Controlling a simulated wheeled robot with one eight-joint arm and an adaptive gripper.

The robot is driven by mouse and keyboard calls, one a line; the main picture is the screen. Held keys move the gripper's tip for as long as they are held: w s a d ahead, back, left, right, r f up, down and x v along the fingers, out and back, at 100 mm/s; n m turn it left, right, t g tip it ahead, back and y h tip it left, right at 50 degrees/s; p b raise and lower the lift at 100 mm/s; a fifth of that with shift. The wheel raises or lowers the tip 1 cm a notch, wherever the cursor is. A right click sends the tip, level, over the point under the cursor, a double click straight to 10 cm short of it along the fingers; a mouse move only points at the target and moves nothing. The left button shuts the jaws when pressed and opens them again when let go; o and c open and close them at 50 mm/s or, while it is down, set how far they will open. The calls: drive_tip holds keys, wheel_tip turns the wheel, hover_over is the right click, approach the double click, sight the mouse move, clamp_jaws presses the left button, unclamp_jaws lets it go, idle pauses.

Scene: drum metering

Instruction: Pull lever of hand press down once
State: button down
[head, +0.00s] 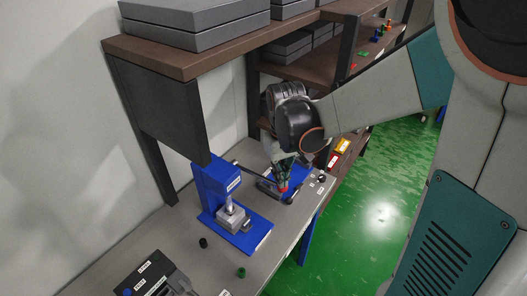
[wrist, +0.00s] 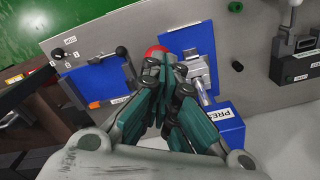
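The blue hand press (head: 212,184) stands on the grey bench, left of my gripper in the head view. Its blue body with a "PRESS" label (wrist: 226,112) also shows in the wrist view. A dark lever (head: 250,174) reaches from the press toward my gripper. A red knob (head: 284,189) shows right at my fingertips, and it also shows just beyond them in the wrist view (wrist: 155,50). My gripper (wrist: 162,66) has its fingers drawn together, with no clear gap at the tips. The fingers hide part of the knob, and I cannot tell whether they touch it.
A second blue fixture (wrist: 92,80) lies on the bench beyond the press. A black device (head: 150,280) stands at the near left. Small black (head: 203,242) and green (head: 241,272) pieces lie on the bench. A shelf (head: 205,52) with grey boxes overhangs the back.

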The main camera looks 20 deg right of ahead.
wheel_tip(320, 180, up, 15)
drive_tip(key=w+a+p, duration=0.1)
drive_tip(key=w+p, duration=0.1)
drive_tip(key=p, duration=0.7)
drive_tip(key=shift+w+a, duration=0.25)
drive_tip(key=shift+a, duration=0.15)
idle(0.3)
drive_tip(key=shift+f, duration=0.2)
drive_tip(key=s+f+m+t+b, duration=0.1)
drive_tip(key=s+f+t+b, duration=0.6)
drive_tip(key=s+f+b, duration=0.8)
drive_tip(key=f+b, duration=0.1)
drive_tip(key=b, duration=0.7)
drive_tip(key=shift+f, duration=0.3)
idle(0.5)
